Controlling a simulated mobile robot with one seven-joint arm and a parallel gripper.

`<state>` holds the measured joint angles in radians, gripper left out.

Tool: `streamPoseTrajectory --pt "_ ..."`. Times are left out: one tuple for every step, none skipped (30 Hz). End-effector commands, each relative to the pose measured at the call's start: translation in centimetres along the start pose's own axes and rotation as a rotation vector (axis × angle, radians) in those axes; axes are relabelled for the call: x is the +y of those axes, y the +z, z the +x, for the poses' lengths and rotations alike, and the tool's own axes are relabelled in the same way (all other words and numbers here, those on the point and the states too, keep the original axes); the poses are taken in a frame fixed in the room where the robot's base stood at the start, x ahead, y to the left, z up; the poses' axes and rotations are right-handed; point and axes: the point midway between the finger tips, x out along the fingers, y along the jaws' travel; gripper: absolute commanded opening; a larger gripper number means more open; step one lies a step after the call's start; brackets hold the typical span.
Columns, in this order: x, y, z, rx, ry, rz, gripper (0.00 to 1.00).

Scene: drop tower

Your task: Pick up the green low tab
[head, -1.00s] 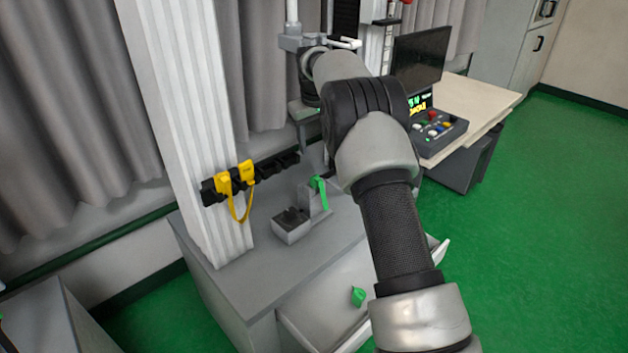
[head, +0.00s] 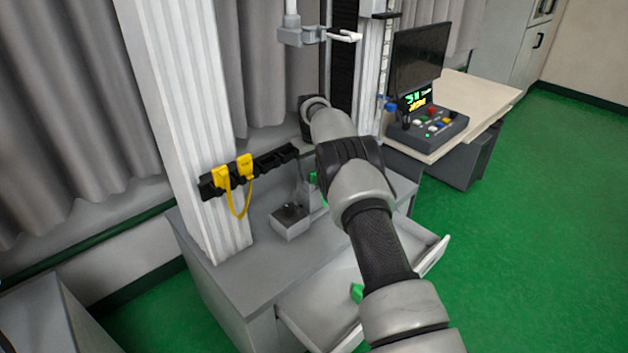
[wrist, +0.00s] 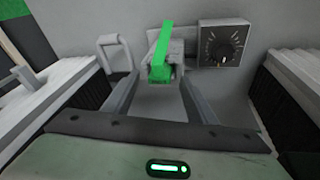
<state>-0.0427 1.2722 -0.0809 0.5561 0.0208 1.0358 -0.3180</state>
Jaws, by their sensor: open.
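A bright green tab (wrist: 163,45), long and narrow with a thicker near end, sits on a small grey block in the wrist view. My gripper (wrist: 158,86) is open, its two grey fingers apart and pointing toward the tab. The tab's near end lies around the gap between the fingertips; I cannot tell its exact depth. In the head view only a sliver of the green tab (head: 313,178) shows beside my arm, which hides the gripper there.
A box with a black dial (wrist: 222,44) stands right of the tab, and a grey loop handle (wrist: 115,52) left. Another green piece (head: 357,292) lies in the open drawer (head: 300,325). Yellow clips (head: 246,167) hang on a black rail. A control console (head: 432,128) stands right.

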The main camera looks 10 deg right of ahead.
Motion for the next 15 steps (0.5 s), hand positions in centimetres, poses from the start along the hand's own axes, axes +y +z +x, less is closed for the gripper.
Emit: streamPoseTrajectory --pt "0.03 0.02 0.49 0.000 0.000 0.000 0.52" --pt "0.03 0.01 0.64 0.000 0.000 0.000 0.52" --pt "0.03 0.01 0.74 0.000 0.000 0.000 0.52" --pt "0.03 0.00 0.77 0.000 0.000 0.000 0.52" --pt "0.03 -0.01 0.76 0.001 0.000 0.000 0.52" --pt "0.04 -0.02 0.75 0.001 0.000 0.000 0.52" --pt "0.04 -0.01 0.74 0.001 0.000 0.000 0.52" --pt "0.04 -0.01 0.74 0.000 0.000 0.000 0.52" --pt "0.03 -0.01 0.74 0.000 0.000 0.000 0.52" --pt "0.03 -0.01 0.74 0.000 0.000 0.000 0.48" --pt "0.03 -0.01 0.74 0.000 0.000 0.000 0.43" --pt "0.02 -0.01 0.74 0.000 0.000 0.000 0.37" --pt "0.03 -0.01 0.74 0.000 0.000 0.000 0.32" --pt "0.02 -0.01 0.74 0.000 0.000 0.000 0.26" --pt "0.02 -0.01 0.74 0.000 0.000 0.000 0.20"
